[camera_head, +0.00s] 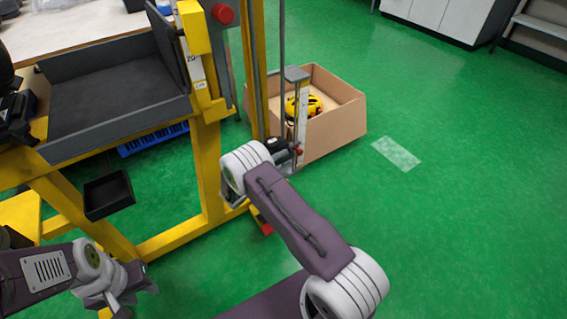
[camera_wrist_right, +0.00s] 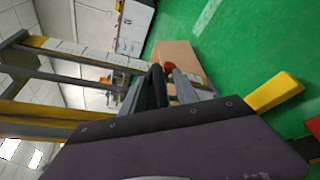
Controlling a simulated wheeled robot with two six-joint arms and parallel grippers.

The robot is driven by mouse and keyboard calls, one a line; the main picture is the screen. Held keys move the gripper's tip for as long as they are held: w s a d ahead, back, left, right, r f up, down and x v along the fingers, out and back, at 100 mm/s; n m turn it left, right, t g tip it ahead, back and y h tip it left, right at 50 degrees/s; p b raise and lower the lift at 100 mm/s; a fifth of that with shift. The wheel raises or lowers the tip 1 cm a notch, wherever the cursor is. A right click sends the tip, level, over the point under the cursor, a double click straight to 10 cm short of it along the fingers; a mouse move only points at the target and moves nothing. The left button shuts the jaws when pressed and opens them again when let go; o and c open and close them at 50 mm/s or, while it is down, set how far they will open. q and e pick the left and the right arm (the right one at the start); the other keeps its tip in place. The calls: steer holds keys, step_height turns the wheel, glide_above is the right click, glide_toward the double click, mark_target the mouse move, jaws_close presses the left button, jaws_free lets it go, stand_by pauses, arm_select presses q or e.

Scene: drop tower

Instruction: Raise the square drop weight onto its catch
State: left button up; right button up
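The drop tower's upright rails (camera_head: 282,45) rise beside a yellow post. A dark block (camera_head: 275,147) with a small red knob (camera_head: 298,151) sits low by the rails, partly behind my right arm. I cannot tell whether it is the square drop weight or part of my right gripper. The catch cannot be identified.
A cardboard box (camera_head: 338,128) holding a yellow helmet (camera_head: 304,106) stands behind the rails. A yellow-framed bench with a grey tray (camera_head: 115,127) is at left, with a small black bin (camera_head: 108,194) below.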

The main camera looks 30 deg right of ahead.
jaws_close()
stand_by(1.4)
